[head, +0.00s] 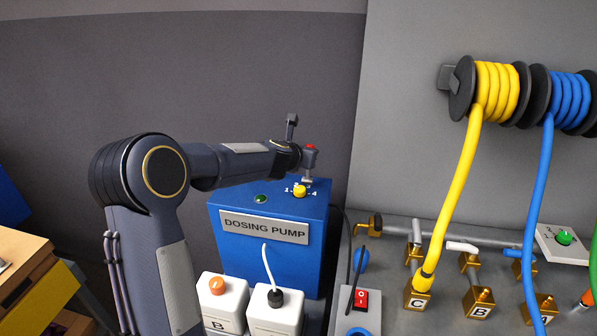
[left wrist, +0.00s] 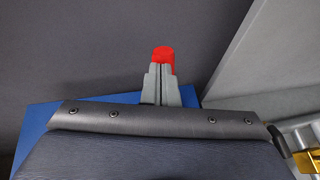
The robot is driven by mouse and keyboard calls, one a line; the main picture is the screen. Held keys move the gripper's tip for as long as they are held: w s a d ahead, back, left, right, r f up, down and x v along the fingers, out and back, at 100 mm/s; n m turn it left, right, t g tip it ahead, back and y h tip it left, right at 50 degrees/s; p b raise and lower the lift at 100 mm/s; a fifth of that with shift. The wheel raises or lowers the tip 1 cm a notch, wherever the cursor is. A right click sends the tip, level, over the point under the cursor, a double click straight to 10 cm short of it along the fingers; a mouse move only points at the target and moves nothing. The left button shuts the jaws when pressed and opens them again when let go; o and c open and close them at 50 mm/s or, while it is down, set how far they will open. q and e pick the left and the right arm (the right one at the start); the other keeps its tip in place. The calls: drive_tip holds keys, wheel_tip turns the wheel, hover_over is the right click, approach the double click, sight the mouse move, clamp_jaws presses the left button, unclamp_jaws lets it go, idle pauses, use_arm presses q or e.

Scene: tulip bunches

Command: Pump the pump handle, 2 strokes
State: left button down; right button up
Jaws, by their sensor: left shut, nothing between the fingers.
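The blue dosing pump (head: 265,258) stands against the dark wall, with a label on its front. My left arm reaches over it from the left. My left gripper (head: 310,156) is above the right part of the pump's top, its fingers shut with nothing between them. The red end of the pump handle (head: 311,147) shows at the fingers. In the left wrist view the red handle end (left wrist: 163,54) is just beyond the shut grey fingertips (left wrist: 162,72), which hide part of it. I cannot tell whether they touch. My right gripper is not in view.
A yellow dial knob (head: 300,191) and a green button (head: 261,198) are on the pump's top. White containers (head: 223,300) stand in front. Right are a red switch (head: 361,298), brass fittings (head: 418,300), and yellow (head: 455,190) and blue (head: 537,190) hoses from wall reels.

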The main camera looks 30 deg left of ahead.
use_arm(q)
drive_tip(key=shift+w+a+r, duration=0.15)
drive_tip(key=shift+w+r, duration=0.05)
drive_tip(key=shift+w, duration=0.1)
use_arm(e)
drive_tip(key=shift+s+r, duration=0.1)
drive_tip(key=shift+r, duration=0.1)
use_arm(q)
drive_tip(key=shift+r, duration=0.1)
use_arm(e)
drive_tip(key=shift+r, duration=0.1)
